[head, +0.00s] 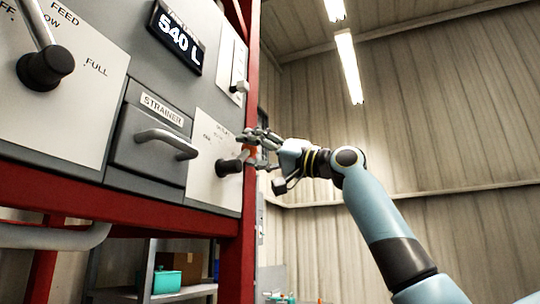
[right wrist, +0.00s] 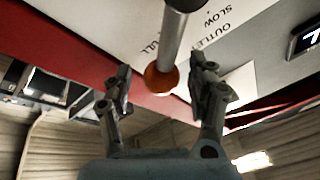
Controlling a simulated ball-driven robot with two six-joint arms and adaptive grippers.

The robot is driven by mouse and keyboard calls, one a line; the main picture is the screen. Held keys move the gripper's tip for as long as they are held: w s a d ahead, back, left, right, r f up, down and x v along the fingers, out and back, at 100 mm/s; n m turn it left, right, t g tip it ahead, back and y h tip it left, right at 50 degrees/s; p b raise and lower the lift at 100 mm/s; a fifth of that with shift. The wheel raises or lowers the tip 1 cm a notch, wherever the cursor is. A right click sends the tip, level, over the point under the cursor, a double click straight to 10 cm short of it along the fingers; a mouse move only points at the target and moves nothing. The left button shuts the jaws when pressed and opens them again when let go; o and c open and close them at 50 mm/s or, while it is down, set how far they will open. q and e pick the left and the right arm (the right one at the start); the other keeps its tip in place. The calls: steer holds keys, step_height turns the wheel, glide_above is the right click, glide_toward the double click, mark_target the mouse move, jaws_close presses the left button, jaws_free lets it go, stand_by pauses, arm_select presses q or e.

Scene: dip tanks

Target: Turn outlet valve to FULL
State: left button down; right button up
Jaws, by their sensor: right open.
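The outlet valve has a black hub (head: 228,167) on the white panel at the lower right of the cabinet. Its lever points right and slightly up in the head view, ending in an orange knob (head: 250,150). My right gripper (head: 262,143) is at the knob, partly covering it. In the right wrist view the orange knob (right wrist: 161,79) and metal rod (right wrist: 175,40) lie between the two spread fingers (right wrist: 161,72), with gaps on both sides. OUTLET, SLOW and FULL are printed on the panel (right wrist: 130,30) there. My left gripper is not in view.
The strainer drawer (head: 150,140) with its bar handle is left of the outlet panel. A red frame post (head: 244,230) stands beside the outlet panel. Open room lies right.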

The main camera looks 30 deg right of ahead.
steer(key=v, duration=1.1)
steer(key=shift+f, duration=0.1)
